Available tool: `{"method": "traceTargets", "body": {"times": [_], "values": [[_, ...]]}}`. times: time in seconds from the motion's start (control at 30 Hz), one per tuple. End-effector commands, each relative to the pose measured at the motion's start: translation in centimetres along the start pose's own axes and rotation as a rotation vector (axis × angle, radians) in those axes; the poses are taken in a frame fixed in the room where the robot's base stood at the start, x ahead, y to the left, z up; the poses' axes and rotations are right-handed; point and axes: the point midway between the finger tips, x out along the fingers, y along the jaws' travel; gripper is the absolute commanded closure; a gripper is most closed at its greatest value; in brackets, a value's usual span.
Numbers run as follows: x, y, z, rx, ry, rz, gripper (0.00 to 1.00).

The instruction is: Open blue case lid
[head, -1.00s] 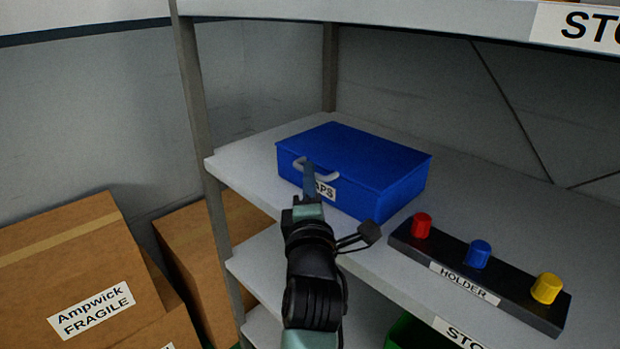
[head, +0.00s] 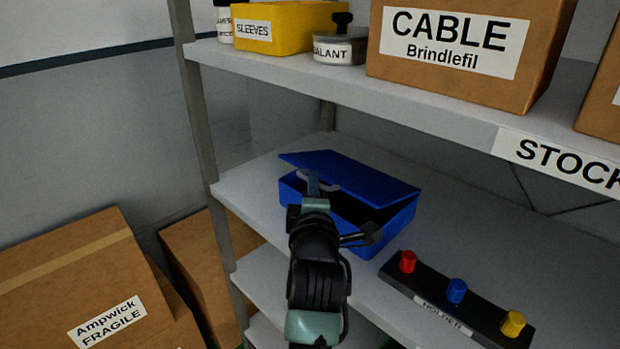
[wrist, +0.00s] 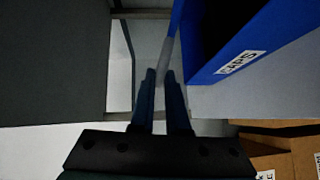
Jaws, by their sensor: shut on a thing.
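The blue case (head: 385,228) stands on the middle shelf, and its lid (head: 350,177) is tilted partly up, with a dark gap along the front and right side. The pale handle (head: 318,186) is on the lid's front edge. My gripper (head: 312,186) is at that handle, its fingers shut on it. In the wrist view the two fingers (wrist: 160,78) close on the pale handle (wrist: 167,50), and the case front with its "CAPS" label (wrist: 240,62) is to the right. The case's inside is dark, and its contents cannot be made out.
A black holder (head: 431,306) with red, blue and yellow knobs lies right of the case. The upper shelf (head: 420,112) hangs above and behind it, carrying a cable box (head: 460,50), a yellow sleeves bin (head: 290,28) and a sealant tin (head: 340,48). Cardboard boxes (head: 70,270) stand at left.

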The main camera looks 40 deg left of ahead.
Motion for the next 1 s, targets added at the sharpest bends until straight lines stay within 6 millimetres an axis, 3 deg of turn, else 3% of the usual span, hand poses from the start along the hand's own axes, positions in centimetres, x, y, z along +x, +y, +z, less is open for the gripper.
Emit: {"method": "traceTargets", "body": {"times": [0.03, 0.5, 1.0], "values": [[0.0, 2.2, 0.1, 0.02, -0.002, -0.016, 1.0], [1.6, 7.8, 1.7, 0.176, -0.001, -0.171, 1.0], [2.9, 10.3, 3.0, 0.175, 0.0, -0.171, 1.0]]}}
